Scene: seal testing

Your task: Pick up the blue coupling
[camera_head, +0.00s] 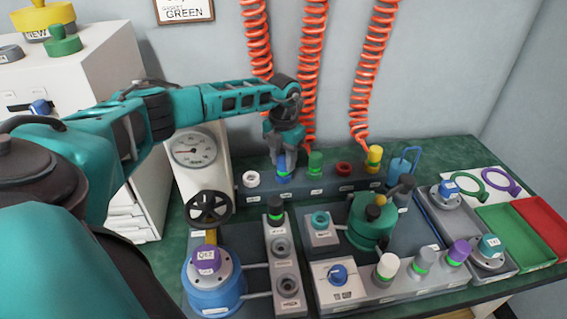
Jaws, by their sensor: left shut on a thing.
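The blue coupling (283,175) stands upright on the long grey rack (325,183) at the back of the table. A green band shows at its lower part. My left gripper (285,158) points down from above and is shut on the blue coupling, hiding its upper part. I cannot tell whether the coupling is lifted off the rack. My right gripper is not in view.
On the rack are a white ring (251,179), a green coupling (315,163), a red ring (343,169) and a yellow coupling (375,157). Orange coiled hoses (312,60) hang behind. A pressure gauge (193,149) stands left; a green pump (371,222) stands in front.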

